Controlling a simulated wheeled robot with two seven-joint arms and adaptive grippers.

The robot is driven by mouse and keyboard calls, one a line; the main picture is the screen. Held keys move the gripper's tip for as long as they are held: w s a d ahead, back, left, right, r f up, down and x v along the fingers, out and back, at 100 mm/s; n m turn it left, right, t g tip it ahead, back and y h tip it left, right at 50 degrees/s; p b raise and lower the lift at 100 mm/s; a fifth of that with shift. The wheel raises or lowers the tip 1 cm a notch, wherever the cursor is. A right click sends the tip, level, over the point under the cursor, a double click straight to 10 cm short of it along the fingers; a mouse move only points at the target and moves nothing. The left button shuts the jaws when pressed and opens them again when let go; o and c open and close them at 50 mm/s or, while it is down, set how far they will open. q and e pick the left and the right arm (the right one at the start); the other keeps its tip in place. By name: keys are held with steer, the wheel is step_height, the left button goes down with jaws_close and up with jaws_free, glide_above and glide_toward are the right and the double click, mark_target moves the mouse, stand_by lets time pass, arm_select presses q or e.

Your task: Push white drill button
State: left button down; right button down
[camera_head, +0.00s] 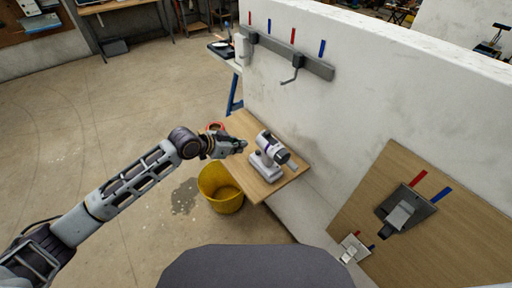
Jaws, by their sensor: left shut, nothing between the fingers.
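A white drill (270,158) with dark parts stands on a small wooden table (285,181) against the white wall. Its base rests near the table's front edge, and its body points toward the lower right. My left gripper (242,146) comes in from the left and is shut with nothing in it. Its fingertips are just left of the drill's upper body in the picture; I cannot tell whether they touch it. The button is too small to make out. My right gripper is not in view.
A yellow bucket (220,190) stands on the floor below my left wrist, beside the table. A grey rail (289,55) with a hook is on the wall above. A wooden panel (370,220) with grey fittings is at the right. The floor at left is mostly clear.

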arm_select(q)
steer(key=shift+w+f, duration=0.1)
glide_above(256, 156)
steer(key=shift+w+f+p, duration=0.1)
steer(key=shift+f+p, duration=0.25)
steer(key=shift+f, duration=2.6)
